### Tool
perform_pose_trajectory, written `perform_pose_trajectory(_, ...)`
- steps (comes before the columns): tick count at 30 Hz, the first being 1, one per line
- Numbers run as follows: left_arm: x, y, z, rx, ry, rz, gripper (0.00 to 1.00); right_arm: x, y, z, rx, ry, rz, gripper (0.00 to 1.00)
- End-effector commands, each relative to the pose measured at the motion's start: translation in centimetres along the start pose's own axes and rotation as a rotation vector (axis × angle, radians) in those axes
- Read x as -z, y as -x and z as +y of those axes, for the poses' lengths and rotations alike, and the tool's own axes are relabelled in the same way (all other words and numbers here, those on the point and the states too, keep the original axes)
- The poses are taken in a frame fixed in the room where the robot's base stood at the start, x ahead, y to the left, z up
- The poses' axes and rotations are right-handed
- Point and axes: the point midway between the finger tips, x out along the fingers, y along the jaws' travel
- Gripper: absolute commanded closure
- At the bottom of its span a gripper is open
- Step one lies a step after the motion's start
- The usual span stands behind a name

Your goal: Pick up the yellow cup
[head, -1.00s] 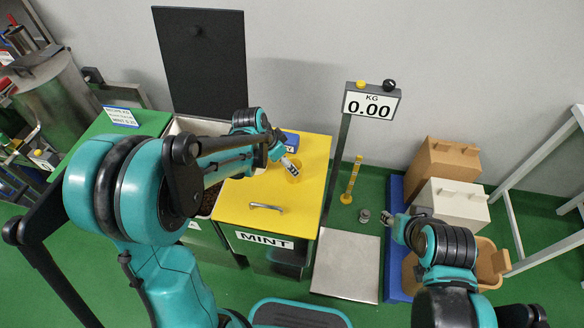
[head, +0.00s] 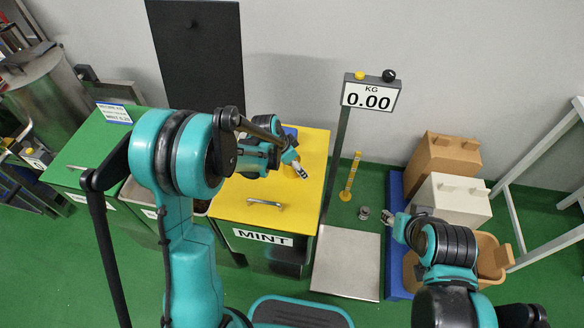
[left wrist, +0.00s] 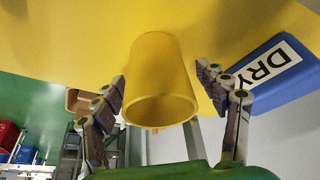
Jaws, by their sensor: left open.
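The yellow cup (left wrist: 158,82) stands on the yellow lid (head: 262,200) of the MINT bin. In the left wrist view its round rim faces the camera, and it sits between the two fingers of my left gripper (left wrist: 160,77). The fingers are open, one on each side, with gaps showing beside the cup. In the head view my left gripper (head: 299,171) is low over the lid's right part, and I cannot make out the cup there. My right gripper (head: 390,221) is at the right, near the scale; its finger opening is too small to judge.
A blue DRY block (left wrist: 262,72) lies on the lid close beside the cup. The scale display (head: 371,95) reads 0.00, above a metal plate (head: 346,262). A yellow-banded post (head: 351,178) and a small metal weight (head: 364,213) stand nearby. Brown and white boxes (head: 449,199) are at the right.

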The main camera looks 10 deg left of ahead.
Motion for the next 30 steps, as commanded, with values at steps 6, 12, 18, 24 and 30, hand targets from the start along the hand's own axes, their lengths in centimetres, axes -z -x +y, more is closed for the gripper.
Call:
perform_pose_trajectory(6, 0.0, 0.1, 0.0, 0.000, 0.000, 0.000, 0.71, 0.0, 0.1, 0.0, 0.000, 0.000, 0.000, 0.60)
perform_pose_trajectory(12, 0.0, 0.1, 0.0, 0.000, 0.001, 0.000, 0.74, 0.0, 0.0, 0.0, 0.000, 0.000, 0.000, 0.60)
perform_pose_trajectory(18, 0.1, 0.2, 0.0, 0.000, 0.001, 0.000, 0.74, 0.1, 0.1, 0.0, 0.000, 0.000, 0.000, 0.60)
perform_pose_trajectory(24, 0.7, 1.8, 0.0, 0.000, 0.001, 0.000, 0.74, 0.6, 0.8, 0.0, 0.000, 0.000, 0.000, 0.60)
perform_pose_trajectory(30, 2.7, 4.5, 1.0, -0.002, -0.003, 0.000, 0.74, 1.6, 2.2, 0.0, 0.000, 0.000, 0.000, 0.60)
